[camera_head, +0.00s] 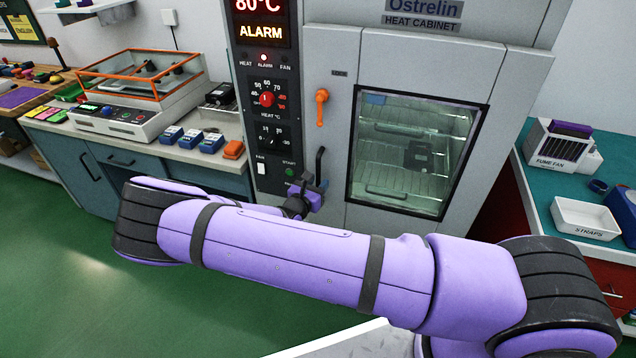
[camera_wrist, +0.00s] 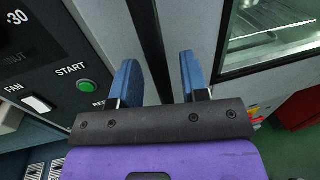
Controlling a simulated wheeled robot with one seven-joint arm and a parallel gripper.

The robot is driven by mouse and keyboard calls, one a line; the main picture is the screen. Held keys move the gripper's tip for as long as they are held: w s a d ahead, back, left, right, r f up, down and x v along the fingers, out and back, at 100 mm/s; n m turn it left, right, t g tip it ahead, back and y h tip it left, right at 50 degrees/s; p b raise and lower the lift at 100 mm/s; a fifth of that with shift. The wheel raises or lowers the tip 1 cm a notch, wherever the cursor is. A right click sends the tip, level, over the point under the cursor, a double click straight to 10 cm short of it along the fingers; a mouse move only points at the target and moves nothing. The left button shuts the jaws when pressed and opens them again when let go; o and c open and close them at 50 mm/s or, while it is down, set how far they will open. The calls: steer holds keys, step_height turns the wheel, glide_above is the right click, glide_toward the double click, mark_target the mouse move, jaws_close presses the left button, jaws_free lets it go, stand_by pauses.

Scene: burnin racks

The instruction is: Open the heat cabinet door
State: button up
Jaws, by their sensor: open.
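The heat cabinet (camera_head: 424,24) is grey, and its door (camera_head: 330,60) with a glass window (camera_head: 415,155) looks shut. An orange lever (camera_head: 321,107) sits upright on the door's left side. Below it is a dark handle (camera_head: 320,162). My gripper (camera_head: 307,197) is at the lower part of this handle, partly hidden by my wrist. In the wrist view my gripper (camera_wrist: 158,76) is open, with its two blue fingers on either side of a dark upright bar (camera_wrist: 147,45), apparently the handle. I cannot tell whether either finger touches it.
The control panel (camera_head: 266,75) left of the door shows 80°C and ALARM. A green START button (camera_wrist: 86,86) is left of my fingers. A bench with a tester (camera_head: 130,115) stands left; a teal-topped bench with a STRAPS tray (camera_head: 584,218) stands right. Green floor is clear at left.

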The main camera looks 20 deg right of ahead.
steer(key=shift+w+d, duration=0.2)
jaws_close()
